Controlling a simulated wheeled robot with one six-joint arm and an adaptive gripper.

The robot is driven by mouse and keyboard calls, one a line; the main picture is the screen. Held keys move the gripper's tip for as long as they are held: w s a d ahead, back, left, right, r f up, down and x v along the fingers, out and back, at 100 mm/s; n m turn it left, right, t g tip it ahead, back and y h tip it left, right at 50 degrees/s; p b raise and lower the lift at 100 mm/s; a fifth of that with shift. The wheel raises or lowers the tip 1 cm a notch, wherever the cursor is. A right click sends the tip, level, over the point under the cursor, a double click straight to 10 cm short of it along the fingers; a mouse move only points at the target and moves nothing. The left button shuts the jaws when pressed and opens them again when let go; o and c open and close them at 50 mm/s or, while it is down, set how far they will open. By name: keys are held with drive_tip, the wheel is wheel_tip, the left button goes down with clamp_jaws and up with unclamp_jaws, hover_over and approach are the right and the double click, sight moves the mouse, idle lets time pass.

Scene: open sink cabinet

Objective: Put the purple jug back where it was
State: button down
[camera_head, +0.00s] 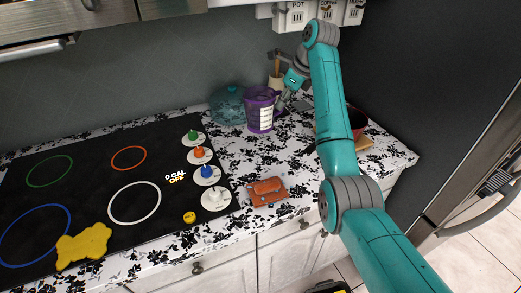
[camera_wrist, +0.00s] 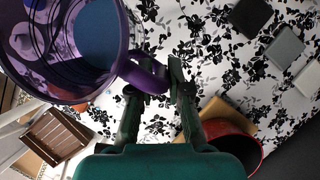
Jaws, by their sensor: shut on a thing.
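The purple jug (camera_head: 260,109) is a see-through measuring jug with a white scale label. In the head view it is upright at the back of the counter, beside the teal lidded pot. My gripper (camera_head: 282,106) is at the jug's right side. In the wrist view the jug (camera_wrist: 121,62) fills the upper left, and my gripper (camera_wrist: 156,86) is shut on its purple handle. I look down into the jug's open top. I cannot tell whether its base touches the counter.
A teal pot (camera_head: 228,105) stands close left of the jug. A red pot (camera_head: 357,120) on a wooden board is to the right, partly behind my arm. The black cooktop (camera_head: 100,180) lies left. An orange-brown item (camera_head: 267,190) lies in front. Counter between is clear.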

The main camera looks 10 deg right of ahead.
drive_tip(key=shift+s+d+f+m, duration=0.1)
drive_tip(key=shift+m, duration=0.3)
wheel_tip(320, 180, down, 10)
drive_tip(key=shift+r, duration=0.2)
drive_tip(key=shift+f, duration=0.1)
drive_tip(key=c, duration=1.1)
unclamp_jaws()
